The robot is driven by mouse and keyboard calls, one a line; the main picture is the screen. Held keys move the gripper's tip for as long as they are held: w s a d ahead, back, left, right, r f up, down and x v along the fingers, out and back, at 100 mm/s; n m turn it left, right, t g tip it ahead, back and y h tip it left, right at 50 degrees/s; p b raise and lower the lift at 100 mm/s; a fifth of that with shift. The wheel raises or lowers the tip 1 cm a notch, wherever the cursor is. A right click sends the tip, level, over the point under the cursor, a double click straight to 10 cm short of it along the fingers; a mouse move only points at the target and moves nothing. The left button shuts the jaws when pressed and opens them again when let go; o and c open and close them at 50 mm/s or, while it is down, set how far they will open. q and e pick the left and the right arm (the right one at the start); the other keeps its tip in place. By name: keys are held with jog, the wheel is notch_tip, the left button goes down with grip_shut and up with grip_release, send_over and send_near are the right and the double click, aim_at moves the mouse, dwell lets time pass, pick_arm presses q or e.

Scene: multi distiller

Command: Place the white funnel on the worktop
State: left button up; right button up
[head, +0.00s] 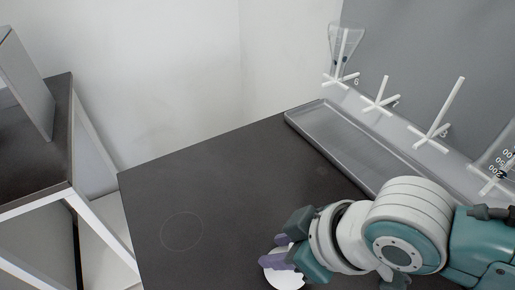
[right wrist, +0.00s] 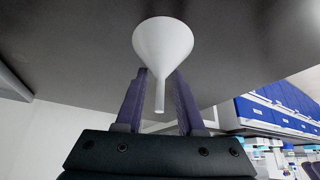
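The white funnel (right wrist: 163,45) is between the two purple fingers of my right gripper (right wrist: 160,80) in the right wrist view. The fingers flank its lower cone, and its narrow spout points back toward the palm. In the head view my right gripper (head: 282,256) is low in the picture, with part of the white funnel (head: 284,277) showing beyond the fingers. The dark worktop (head: 230,190) lies below; the wide mouth of the funnel faces it. I cannot tell whether the rim touches the worktop. My left gripper is not in view.
A thin circle (head: 182,230) is marked on the worktop's left part, which is clear. A grey tray (head: 350,145) lies along the right back edge, below white pegs (head: 380,97) and a glass flask (head: 345,42). A shelf unit (head: 40,165) stands at the left.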

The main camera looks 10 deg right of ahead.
jog(key=shift+s+d+r+p, duration=0.15)
jog(key=shift+r+p, duration=0.2)
jog(key=shift+r, duration=0.25)
jog(key=s+d+r+m+p, duration=0.1)
jog(key=s+r+p, duration=0.15)
jog(key=r, duration=0.35)
jog(key=s+d+r+p, duration=0.1)
jog(key=s+r, duration=0.3)
jog(key=r, duration=0.2)
jog(key=s+d+r+m+h, duration=0.1)
jog(key=s+d+m+h, duration=0.2)
jog(key=s+d+m, duration=0.2)
jog(key=s+d, duration=0.1)
jog(key=d, duration=0.2)
jog(key=shift+s+d+r+m+g+h, duration=0.25)
jog(key=shift+d+r+m+g+h, duration=0.05)
jog(key=shift+g+h, duration=0.1)
